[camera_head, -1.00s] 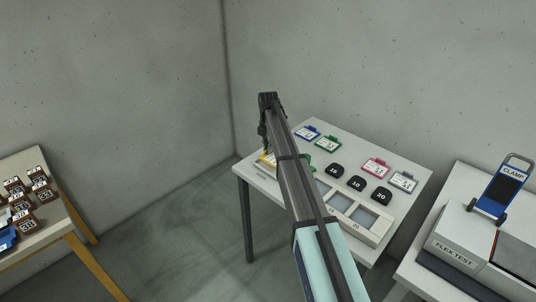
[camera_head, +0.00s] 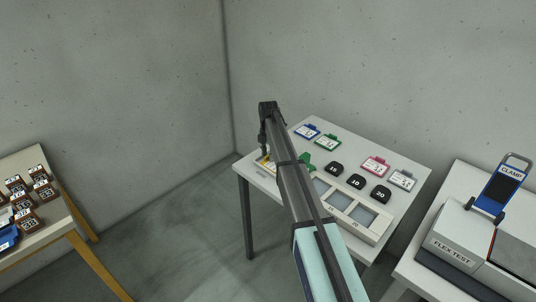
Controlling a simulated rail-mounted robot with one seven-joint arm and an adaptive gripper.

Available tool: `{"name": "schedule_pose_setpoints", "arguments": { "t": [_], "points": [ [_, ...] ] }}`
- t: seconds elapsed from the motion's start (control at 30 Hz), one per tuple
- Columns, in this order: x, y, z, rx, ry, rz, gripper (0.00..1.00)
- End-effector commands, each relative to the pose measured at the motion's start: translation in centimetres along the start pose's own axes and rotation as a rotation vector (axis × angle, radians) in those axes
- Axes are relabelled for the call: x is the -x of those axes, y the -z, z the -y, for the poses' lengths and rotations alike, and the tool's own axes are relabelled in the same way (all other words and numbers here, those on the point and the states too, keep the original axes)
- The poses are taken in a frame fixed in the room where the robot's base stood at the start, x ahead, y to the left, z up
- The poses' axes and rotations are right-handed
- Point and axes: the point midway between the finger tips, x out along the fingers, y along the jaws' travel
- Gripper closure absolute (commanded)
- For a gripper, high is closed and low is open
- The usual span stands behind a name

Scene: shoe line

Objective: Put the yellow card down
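The yellow card (camera_head: 264,163) is at the left front part of the white table (camera_head: 252,176), partly hidden behind my arm. My gripper (camera_head: 264,154) points down right over the card. The fingers are small and dark, and I cannot tell whether they are shut on the card or open. The card looks very low, at or close to the tabletop; whether it touches is too small to tell.
A blue card (camera_head: 307,131), a green card (camera_head: 328,142), a pink card (camera_head: 376,167) and a grey card (camera_head: 403,180) lie toward the back. Black numbered blocks (camera_head: 357,182) and a tray with square windows (camera_head: 340,200) are in front. A flex-test machine (camera_head: 452,250) stands right.

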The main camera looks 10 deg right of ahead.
Motion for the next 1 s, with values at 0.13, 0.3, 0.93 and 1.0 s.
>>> {"name": "schedule_pose_setpoints", "arguments": {
  "t": [0.13,0.3,0.93,1.0],
  "points": [
    [0.1,0.0,0.0,0.0,0.0,0.0,0.64],
    [0.9,0.0,0.0,0.0,-0.001,0.001,0.64],
    [11.2,-0.1,-0.1,0.0,-0.001,0.001,0.64],
    [11.7,0.0,-0.1,0.0,-0.001,0.001,0.64]
  ]
}}
